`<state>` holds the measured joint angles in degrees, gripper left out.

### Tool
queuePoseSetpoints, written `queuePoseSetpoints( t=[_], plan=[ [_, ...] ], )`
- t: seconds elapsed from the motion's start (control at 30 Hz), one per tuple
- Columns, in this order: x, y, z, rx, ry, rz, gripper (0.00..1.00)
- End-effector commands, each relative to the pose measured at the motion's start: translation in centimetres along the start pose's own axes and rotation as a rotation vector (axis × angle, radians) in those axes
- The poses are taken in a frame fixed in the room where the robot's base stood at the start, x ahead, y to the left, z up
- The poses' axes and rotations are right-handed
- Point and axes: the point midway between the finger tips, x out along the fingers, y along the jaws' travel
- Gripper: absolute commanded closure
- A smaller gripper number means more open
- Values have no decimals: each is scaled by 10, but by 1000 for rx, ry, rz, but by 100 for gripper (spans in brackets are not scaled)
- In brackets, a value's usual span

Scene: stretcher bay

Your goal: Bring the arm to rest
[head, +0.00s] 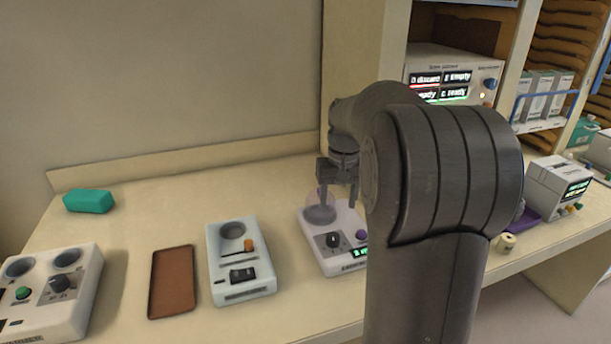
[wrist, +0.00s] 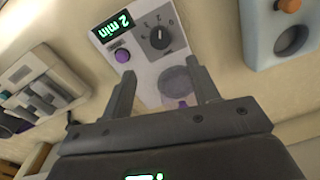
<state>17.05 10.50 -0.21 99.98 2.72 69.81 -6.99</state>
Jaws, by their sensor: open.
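My arm reaches over the counter from the right side of the head view. My gripper (head: 338,198) points down above a white device with a black dial (head: 345,258), a purple button and a green display. In the wrist view my gripper (wrist: 164,88) is open, its two fingers apart with nothing between them. The same device (wrist: 150,62) lies beyond the fingers, its display reading "2 min". Its round grey well shows beside the right finger, with a clear, purplish rounded thing at it, partly hidden by the gripper.
On the counter (head: 130,230) stand a light-blue device (head: 238,280), a brown tray (head: 172,282), a teal block (head: 88,201) and a white two-well device (head: 75,305). A display unit (head: 450,75) and shelves are at right. A small beige roll (head: 506,243) lies near the right edge.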

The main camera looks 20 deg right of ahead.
Motion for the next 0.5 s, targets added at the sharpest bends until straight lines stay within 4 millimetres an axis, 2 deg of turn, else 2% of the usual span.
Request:
queuePoseSetpoints(
  t=[0.17, 0.27, 0.5],
  plan=[
    [-3, -3, 4, -4, 8, 1, 45],
    [-12, -12, 18, -15, 33, 6, 45],
    [-38, -45, 79, -62, 143, 20, 45]
  ],
)
